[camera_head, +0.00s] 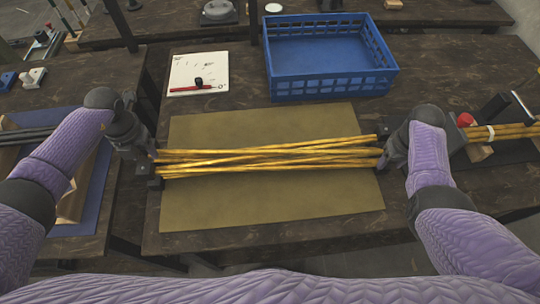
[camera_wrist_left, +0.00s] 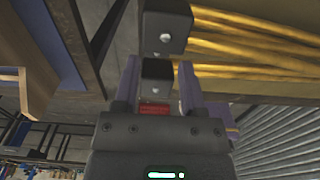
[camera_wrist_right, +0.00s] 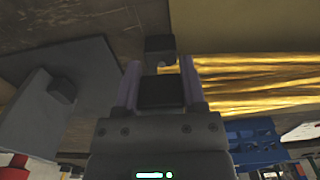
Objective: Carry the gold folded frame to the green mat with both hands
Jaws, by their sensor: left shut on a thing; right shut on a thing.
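The gold folded frame (camera_head: 270,158) is a bundle of long gold rods with dark end blocks, stretched left to right over the olive-green mat (camera_head: 270,215). My left gripper (camera_head: 152,162) is shut on its left end; the left wrist view shows a dark end block (camera_wrist_left: 166,28) at the fingers (camera_wrist_left: 158,82). My right gripper (camera_head: 386,152) is shut on its right end, and the right wrist view shows the gold rods (camera_wrist_right: 260,85) running off from the fingers (camera_wrist_right: 160,85). I cannot tell whether the rods touch the mat or hang just above it.
A blue crate (camera_head: 330,88) stands behind the mat. A white sheet (camera_head: 186,75) with a red pen lies at its left. More gold rods (camera_head: 510,130) and a red item (camera_head: 465,120) are at the right. A blue mat (camera_head: 85,205) lies on the left table.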

